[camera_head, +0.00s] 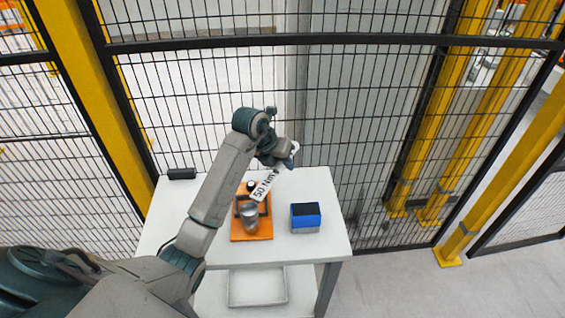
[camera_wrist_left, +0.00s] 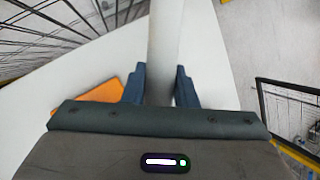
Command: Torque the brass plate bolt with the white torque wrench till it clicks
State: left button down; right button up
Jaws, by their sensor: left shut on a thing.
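My left gripper (camera_head: 284,156) is above the back of the white table, and its fingers also show in the left wrist view (camera_wrist_left: 160,88). It is shut on the white torque wrench (camera_wrist_left: 164,38), a pale shaft between the two blue-grey fingers. In the head view a white tilted piece marked "50 Nm" (camera_head: 264,187) shows below the gripper, over the orange base. The orange base (camera_head: 262,232) carries a grey metal cylinder (camera_head: 249,217) and dark parts. I cannot make out the brass plate or its bolt. My right gripper is not in view.
A blue box with a dark top (camera_head: 305,217) stands right of the orange base on the white table (camera_head: 322,243). A small black box (camera_head: 181,174) lies at the back left. A tray (camera_head: 258,287) is on the lower shelf. Mesh fencing and yellow posts (camera_head: 484,110) stand behind.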

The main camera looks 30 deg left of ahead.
pick_arm(q)
jog(key=shift+f+b, duration=0.3)
jog(key=shift+f, duration=0.2)
jog(key=shift+f+b, duration=0.45)
jog(key=shift+f, duration=0.3)
jog(key=shift+d+m, duration=0.6)
jog(key=shift+d, duration=0.25)
jog(key=shift+d+m+h, duration=0.3)
jog(key=shift+d+h, duration=0.1)
jog(key=shift+d, duration=0.1)
jog(key=shift+d, duration=0.1)
